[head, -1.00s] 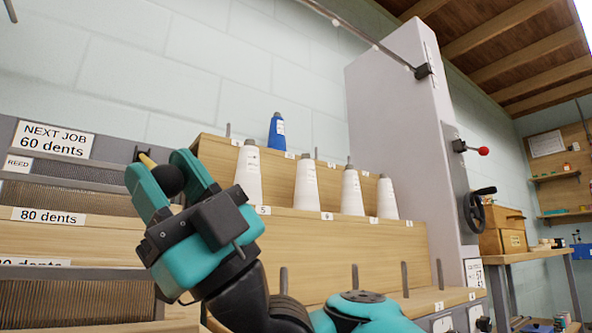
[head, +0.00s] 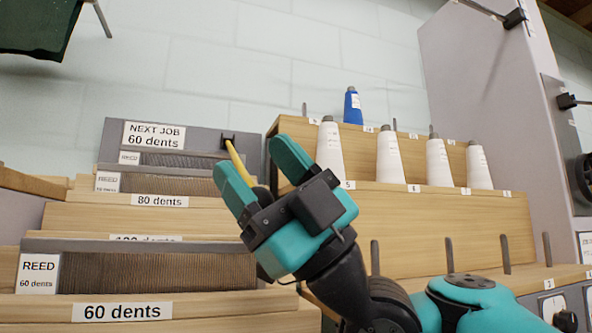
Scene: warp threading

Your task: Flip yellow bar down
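The yellow bar (head: 236,158) is a thin slanted rod. Its upper end meets a small dark bracket (head: 227,139) at the right end of the top reed panel. Its lower end runs down and right, behind or between the fingers of my gripper (head: 255,158). My gripper has two teal fingers spread apart, pointing up and left. The left finger overlaps the bar's lower part in the picture. I cannot tell whether it touches the bar. A dark rounded shape shows between the fingers.
Stepped wooden shelves hold reeds (head: 150,272) at left, with a "NEXT JOB 60 dents" sign (head: 154,135). White cones (head: 389,155) and a blue cone (head: 352,106) stand on numbered steps at right. A tall grey cabinet (head: 480,95) stands further right. Pegs rise from the lower shelf.

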